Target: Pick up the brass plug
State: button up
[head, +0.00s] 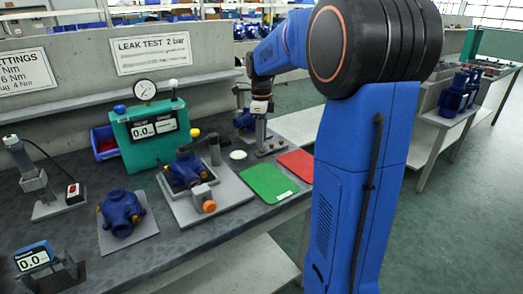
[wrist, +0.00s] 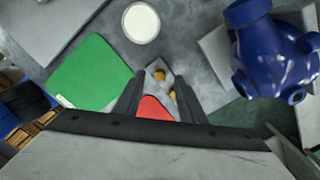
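Two small brass-coloured round pieces show in the wrist view, an upper one (wrist: 159,75) and a lower one (wrist: 172,94), on or beside a light grey plate (wrist: 185,70). I cannot tell whether both are plugs. My gripper (wrist: 160,86) is open, its two dark fingers pointing down with the brass pieces between them in the picture. It seems to be above them, with no contact visible.
A green mat (wrist: 92,78) and a red mat (wrist: 152,108) lie close by, with a white round disc (wrist: 141,22) nearby. A blue pump housing (wrist: 268,50) stands to the right in the wrist view. A teal gauge tester (head: 150,138) stands at the bench's back left.

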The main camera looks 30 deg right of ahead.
jog(key=shift+f, duration=1.25)
jog(key=shift+c, duration=0.6)
grip_shut()
notch_tip(320, 180, up, 10)
